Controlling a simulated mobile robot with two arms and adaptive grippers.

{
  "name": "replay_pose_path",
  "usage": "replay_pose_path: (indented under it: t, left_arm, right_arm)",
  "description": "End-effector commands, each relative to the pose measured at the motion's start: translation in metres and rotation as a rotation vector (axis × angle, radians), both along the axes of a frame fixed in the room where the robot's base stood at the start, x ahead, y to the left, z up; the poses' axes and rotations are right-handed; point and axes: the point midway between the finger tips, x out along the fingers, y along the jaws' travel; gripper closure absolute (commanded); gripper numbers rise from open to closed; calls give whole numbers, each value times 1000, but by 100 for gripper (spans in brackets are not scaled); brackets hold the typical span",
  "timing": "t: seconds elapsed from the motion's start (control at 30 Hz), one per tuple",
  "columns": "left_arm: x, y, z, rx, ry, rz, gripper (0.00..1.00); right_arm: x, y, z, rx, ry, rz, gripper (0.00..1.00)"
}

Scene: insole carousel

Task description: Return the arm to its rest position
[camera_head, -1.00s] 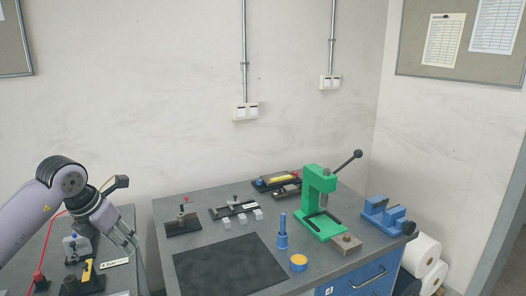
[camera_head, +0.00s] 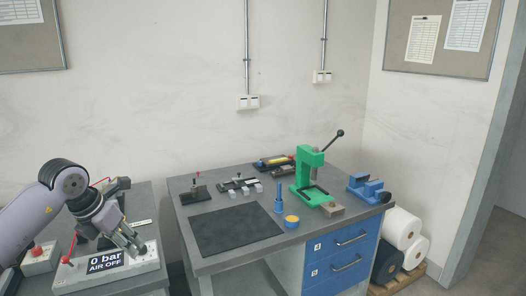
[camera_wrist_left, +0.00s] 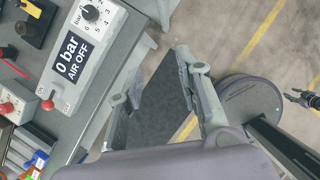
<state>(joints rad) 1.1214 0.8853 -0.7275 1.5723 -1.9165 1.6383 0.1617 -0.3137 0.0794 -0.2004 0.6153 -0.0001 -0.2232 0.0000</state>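My left gripper (camera_head: 136,247) comes in from the left in the head view, over the grey control box (camera_head: 140,262) labelled "0 bar AIR OFF". In the left wrist view its two fingers (camera_wrist_left: 160,65) stand apart with nothing between them; a dark patch and the floor show through the gap. The control box also shows at the upper left of that view (camera_wrist_left: 102,40), beside the fingers. A small dark gripper shape (camera_wrist_left: 300,98) at the right edge of the wrist view looks like my right gripper; it is too small to read its fingers.
The grey workbench (camera_head: 230,262) carries a black mat (camera_head: 236,229), a green press (camera_head: 308,178), a blue vise (camera_head: 368,188) and a yellow-topped blue pot (camera_head: 291,222). A red emergency button (camera_head: 38,251) sits at the left.

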Motion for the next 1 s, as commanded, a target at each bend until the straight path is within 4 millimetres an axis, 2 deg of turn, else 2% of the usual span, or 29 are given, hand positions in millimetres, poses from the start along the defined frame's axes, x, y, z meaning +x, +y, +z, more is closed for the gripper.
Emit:
replay_pose_path:
  t: [0.17, 0.37, 0.5, 0.67, 0.77, 0.8, 0.87, 0.9, 0.97, 1.0]
  left_arm:
    - [4, -28, -24, -123, 27, -27, 68]
    - [8, -71, -57, -340, 69, -42, 68]
    - [12, -109, -85, -572, 108, -12, 68]
    - [18, -153, -127, -935, 167, 129, 68]
    - [27, -166, -171, -1224, 209, 354, 68]
    - [29, -165, -193, -1332, 225, 477, 68]
    - [29, -156, -236, -1469, 240, 690, 68]
    - [27, -147, -264, -1537, 248, 834, 68]
    - [18, -133, -306, -1604, 254, 1031, 68]
    - [9, -124, -333, -1631, 256, 1154, 68]
  right_arm:
    - [2, 0, 0, 0, -4, 0, 60]
    - [25, 1, 1, 3, -37, -1, 60]
    - [31, 1, 2, 4, -45, -1, 60]
    - [21, 1, 1, 3, -31, -1, 60]
    - [11, 0, 0, 2, -17, -1, 60]
    - [8, 0, 0, 1, -12, -1, 60]
    - [6, 0, 0, 0, -9, -1, 60]
    - [6, 0, 0, 0, -9, -1, 60]
    - [7, 0, 1, 0, -10, -1, 60]
    - [8, 0, 0, 0, -11, -1, 60]
